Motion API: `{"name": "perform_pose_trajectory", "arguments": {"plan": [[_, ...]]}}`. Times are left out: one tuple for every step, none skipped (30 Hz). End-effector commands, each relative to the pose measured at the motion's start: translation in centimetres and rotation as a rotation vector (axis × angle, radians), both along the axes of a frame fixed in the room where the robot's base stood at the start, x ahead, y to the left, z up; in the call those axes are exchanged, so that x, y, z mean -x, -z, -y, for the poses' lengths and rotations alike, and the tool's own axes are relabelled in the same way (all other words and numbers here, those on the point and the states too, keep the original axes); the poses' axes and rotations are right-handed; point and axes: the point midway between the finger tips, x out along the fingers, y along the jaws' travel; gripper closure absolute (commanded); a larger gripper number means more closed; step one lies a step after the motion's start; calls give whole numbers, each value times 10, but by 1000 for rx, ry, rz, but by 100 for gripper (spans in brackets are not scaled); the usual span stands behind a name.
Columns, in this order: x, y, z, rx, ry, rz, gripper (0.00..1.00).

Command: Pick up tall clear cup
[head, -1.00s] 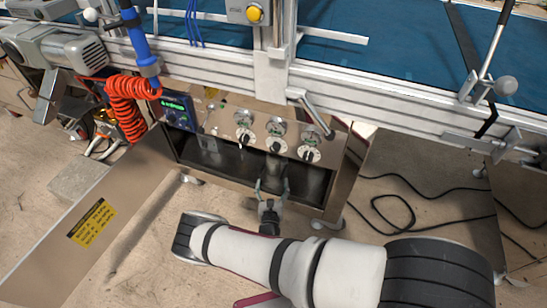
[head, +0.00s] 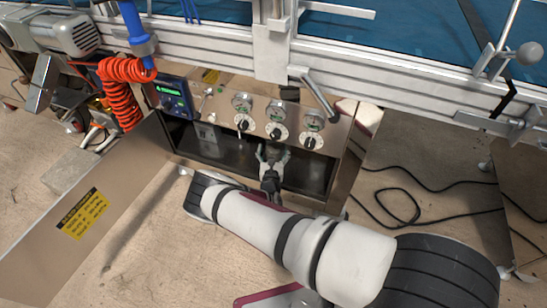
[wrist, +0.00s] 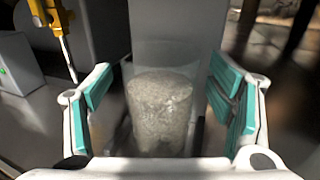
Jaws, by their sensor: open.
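The tall clear cup (wrist: 160,108) shows in the wrist view as an upright transparent cup with pale, grainy contents in its lower part. It stands between the two teal-padded fingers of my gripper (wrist: 165,105), with a visible gap on each side. In the head view my gripper (head: 272,155) is at the opening of the metal cabinet, below the dials. The cup cannot be made out in the head view. Its base is hidden in the wrist view by the gripper body.
The cabinet's control panel (head: 222,112) with dials sits just above my gripper. In the wrist view a yellow tool (wrist: 48,18) with a thin shaft is at upper left. A metal panel with a yellow label (head: 82,214) lies at left. Black cables (head: 400,205) lie on the floor at right.

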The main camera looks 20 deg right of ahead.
Motion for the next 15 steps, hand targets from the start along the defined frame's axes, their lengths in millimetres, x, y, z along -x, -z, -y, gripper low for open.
{"name": "perform_pose_trajectory", "arguments": {"plan": [[-6,2,3,-1,1,1,24],[-8,2,3,-1,1,1,24],[-10,2,4,-1,1,1,24],[-11,1,4,0,1,0,24],[-12,1,4,0,1,0,24],[-12,1,4,0,1,0,24],[-12,0,4,0,1,0,24],[-12,0,4,0,1,0,24],[-12,0,4,0,0,0,24],[-12,0,4,1,1,0,29],[-12,0,4,1,1,0,36],[-11,0,4,1,0,0,45],[-11,0,4,1,0,0,52],[-11,0,4,1,0,0,58],[-11,0,4,1,0,0,67]]}}
